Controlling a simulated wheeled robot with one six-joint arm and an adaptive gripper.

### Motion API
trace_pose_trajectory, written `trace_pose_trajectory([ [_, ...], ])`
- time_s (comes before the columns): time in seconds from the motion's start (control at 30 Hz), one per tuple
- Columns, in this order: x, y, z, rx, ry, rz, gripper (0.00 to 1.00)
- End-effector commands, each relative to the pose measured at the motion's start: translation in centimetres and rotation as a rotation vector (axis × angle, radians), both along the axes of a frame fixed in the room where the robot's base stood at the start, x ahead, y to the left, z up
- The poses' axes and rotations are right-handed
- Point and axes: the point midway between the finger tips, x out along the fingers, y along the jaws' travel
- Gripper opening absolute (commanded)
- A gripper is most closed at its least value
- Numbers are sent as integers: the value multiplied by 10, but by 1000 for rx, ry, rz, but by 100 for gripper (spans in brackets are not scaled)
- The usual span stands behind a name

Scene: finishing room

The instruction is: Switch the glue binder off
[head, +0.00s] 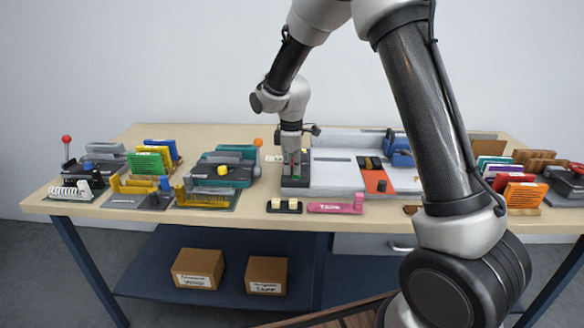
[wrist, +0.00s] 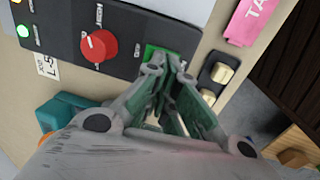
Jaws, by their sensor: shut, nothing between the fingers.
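The glue binder appears to be the grey-white machine (head: 340,142) at the back middle of the table. Its dark control panel (wrist: 68,22) shows in the wrist view with a red knob (wrist: 98,46), lit green lamps (wrist: 24,30) and a green part (wrist: 150,50), perhaps a switch or button. My gripper (wrist: 165,66) is shut and empty, pointing down with its fingertips at the green part and hiding some of it. I cannot tell whether they touch. In the head view my gripper (head: 292,173) is over the panel at the machine's left front.
A black block with two cream buttons (head: 284,206) and a pink labelled piece (head: 337,207) lie in front of the machine. A teal machine (head: 222,170) stands to the left. Racks of coloured pads (head: 500,175) are at the right. The table's front edge is close.

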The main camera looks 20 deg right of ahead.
Motion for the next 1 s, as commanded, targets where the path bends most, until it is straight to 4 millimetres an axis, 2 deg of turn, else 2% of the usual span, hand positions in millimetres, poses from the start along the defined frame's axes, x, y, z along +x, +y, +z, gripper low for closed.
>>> trace_pose_trajectory([
  [0.17,0,2,8,1,-3,-1,0],
  [0.27,-2,4,23,2,-4,-2,0],
  [0.5,-8,9,78,2,-5,-3,0],
  [0.7,-13,10,117,1,-4,-3,0],
  [0.83,-15,10,132,1,-2,-3,0],
  [1.0,-17,10,139,0,0,-3,0],
])
